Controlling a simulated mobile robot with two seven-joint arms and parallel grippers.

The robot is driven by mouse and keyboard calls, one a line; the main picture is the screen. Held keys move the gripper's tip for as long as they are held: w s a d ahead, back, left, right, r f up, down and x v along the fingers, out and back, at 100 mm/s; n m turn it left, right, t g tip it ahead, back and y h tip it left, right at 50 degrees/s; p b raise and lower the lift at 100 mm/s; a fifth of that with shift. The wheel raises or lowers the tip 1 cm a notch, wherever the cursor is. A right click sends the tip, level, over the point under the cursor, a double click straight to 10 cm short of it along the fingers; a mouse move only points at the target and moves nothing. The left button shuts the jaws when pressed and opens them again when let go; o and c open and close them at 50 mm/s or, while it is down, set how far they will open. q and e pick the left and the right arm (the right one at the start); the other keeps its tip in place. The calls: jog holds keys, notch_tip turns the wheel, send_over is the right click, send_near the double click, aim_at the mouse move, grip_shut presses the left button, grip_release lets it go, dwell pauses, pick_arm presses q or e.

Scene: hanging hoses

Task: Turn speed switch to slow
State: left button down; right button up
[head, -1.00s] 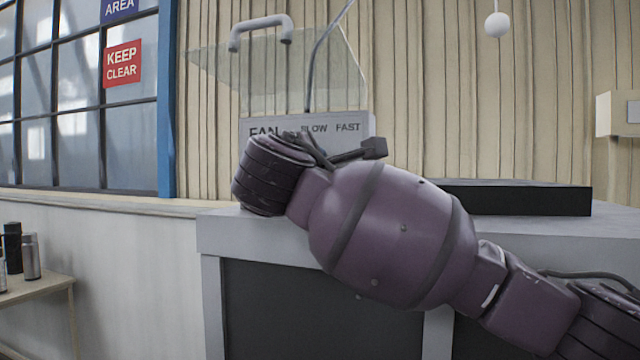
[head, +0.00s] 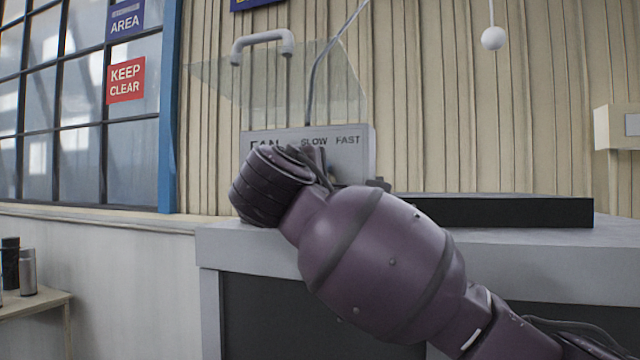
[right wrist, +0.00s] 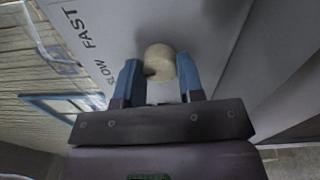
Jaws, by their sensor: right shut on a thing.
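The grey fan box (head: 357,152) stands on the bench, with the words FAN, SLOW and FAST on its front. Its switch is a pale round knob (right wrist: 160,61), seen in the right wrist view below the SLOW and FAST lettering. My right gripper (right wrist: 160,76) has its blue fingers on either side of the knob and is shut on it. In the head view my right arm (head: 375,255) hides the knob and most of the gripper. Which way the knob points cannot be told. My left gripper is not in view.
A clear cover (head: 255,90) with a grey handle (head: 262,40) is raised above the fan box. A cable rises behind it. A black flat block (head: 510,211) lies on the grey bench (head: 590,240) to the right. A white ball (head: 493,38) hangs at the upper right.

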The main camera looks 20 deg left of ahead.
jog(key=o, duration=0.9)
jog(key=shift+o, duration=0.2)
jog(key=shift+s, duration=0.55)
jog(key=s+b, duration=0.1)
jog(key=s, duration=0.8)
jog(key=shift+s+f, duration=0.15)
jog(key=shift+s, duration=0.25)
jog(key=shift+a, duration=0.1)
